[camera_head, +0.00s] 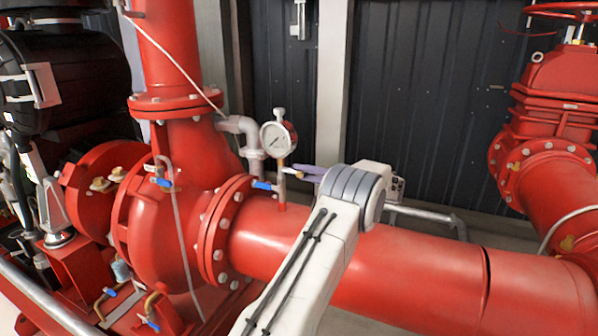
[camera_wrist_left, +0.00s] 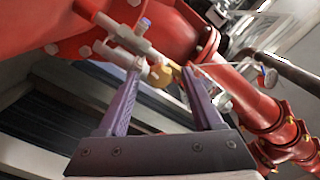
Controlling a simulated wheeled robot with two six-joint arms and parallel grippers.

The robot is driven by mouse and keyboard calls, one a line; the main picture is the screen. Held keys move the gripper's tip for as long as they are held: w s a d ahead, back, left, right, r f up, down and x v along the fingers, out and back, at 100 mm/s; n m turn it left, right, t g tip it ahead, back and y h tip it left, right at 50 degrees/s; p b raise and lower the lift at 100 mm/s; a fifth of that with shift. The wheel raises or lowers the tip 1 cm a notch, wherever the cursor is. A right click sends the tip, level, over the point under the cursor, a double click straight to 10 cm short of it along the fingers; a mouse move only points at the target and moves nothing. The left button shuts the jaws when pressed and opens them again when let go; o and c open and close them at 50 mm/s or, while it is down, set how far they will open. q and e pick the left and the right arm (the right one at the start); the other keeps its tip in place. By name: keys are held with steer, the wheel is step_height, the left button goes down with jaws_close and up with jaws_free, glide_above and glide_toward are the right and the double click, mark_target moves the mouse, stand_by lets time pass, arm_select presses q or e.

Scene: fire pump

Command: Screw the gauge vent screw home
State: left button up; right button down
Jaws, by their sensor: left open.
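My left gripper (camera_head: 299,171) reaches the stem from the right. In the left wrist view its purple fingers are open (camera_wrist_left: 160,67). Between their tips shows a small brass knob (camera_wrist_left: 160,76), which looks like the vent screw, at the end of a grey fitting (camera_wrist_left: 127,41). The fingers stand on either side of it; I cannot tell whether they touch it. How far the screw is in is hidden. My right gripper is not in view.
The large red pipe (camera_head: 430,275) runs under my arm to the right. The red pump casing (camera_head: 165,235) is at the left, and a grey elbow pipe (camera_head: 245,128) stands behind the gauge. A red valve (camera_head: 560,90) is at far right. Dark wall panels (camera_head: 420,90) are behind.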

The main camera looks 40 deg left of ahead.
arm_select(q)
steer(key=shift+x, duration=1)
jaws_close()
steer(key=shift+s+a, duration=0.15)
steer(key=shift+a, duration=0.1)
steer(key=shift+d, duration=0.3)
